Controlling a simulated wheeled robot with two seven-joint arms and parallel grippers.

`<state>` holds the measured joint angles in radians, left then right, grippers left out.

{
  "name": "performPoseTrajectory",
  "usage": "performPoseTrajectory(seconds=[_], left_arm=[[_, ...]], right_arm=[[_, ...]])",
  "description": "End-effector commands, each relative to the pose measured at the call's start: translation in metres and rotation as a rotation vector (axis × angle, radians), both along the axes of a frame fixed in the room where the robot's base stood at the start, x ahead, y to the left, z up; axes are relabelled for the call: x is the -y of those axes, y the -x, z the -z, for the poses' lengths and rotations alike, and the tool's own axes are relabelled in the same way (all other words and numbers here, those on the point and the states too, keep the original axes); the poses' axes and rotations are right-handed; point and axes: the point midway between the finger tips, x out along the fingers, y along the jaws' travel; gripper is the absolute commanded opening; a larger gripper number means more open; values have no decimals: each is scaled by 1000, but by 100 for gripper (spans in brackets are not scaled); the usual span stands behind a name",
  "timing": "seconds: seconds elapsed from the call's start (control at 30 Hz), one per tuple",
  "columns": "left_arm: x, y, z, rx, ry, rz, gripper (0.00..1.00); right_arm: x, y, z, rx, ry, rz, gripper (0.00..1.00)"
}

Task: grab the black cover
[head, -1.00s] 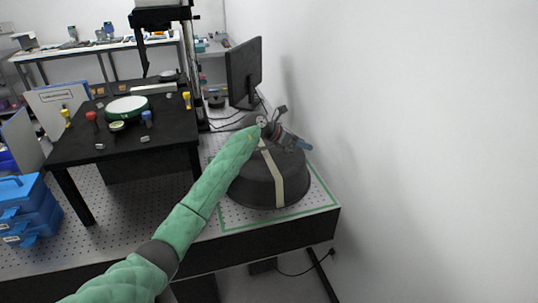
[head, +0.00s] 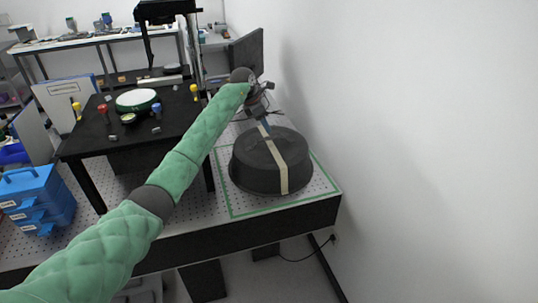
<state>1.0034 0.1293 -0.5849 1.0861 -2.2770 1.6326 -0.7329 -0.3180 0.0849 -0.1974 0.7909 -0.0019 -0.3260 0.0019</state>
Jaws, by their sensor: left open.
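The black cover (head: 254,170) is a round, dark, drum-like lid with a pale strap running over its top and down its front. It sits on the perforated bench top, inside a green outlined area at the right end. My left arm, in a green quilted sleeve, reaches in from the lower left. My left gripper (head: 265,122) is open above the back part of the cover, fingers pointing down near the strap. I cannot tell whether the fingertips touch the cover. My right gripper is not in view.
A black raised table (head: 180,125) with a round white-topped disc (head: 137,100) and small coloured pieces stands left of the cover. A monitor (head: 247,55) is behind. Blue stacked boxes (head: 38,205) sit at the left. A white wall (head: 420,150) is close on the right.

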Motion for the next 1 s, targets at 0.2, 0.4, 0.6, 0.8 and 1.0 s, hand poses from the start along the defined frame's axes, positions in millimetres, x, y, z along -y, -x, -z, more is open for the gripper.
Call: performPoseTrajectory(seconds=[0.2,0.4,0.6,0.8,1.0], left_arm=[[7,0,20,-3,2,0,47],[14,-2,47,-2,3,-1,47],[17,-3,55,0,2,-1,47],[17,-3,55,0,2,-1,47],[17,-3,56,1,1,-1,47]], right_arm=[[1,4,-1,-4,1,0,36],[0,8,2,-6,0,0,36],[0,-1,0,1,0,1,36],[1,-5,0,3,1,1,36],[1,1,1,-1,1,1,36]])
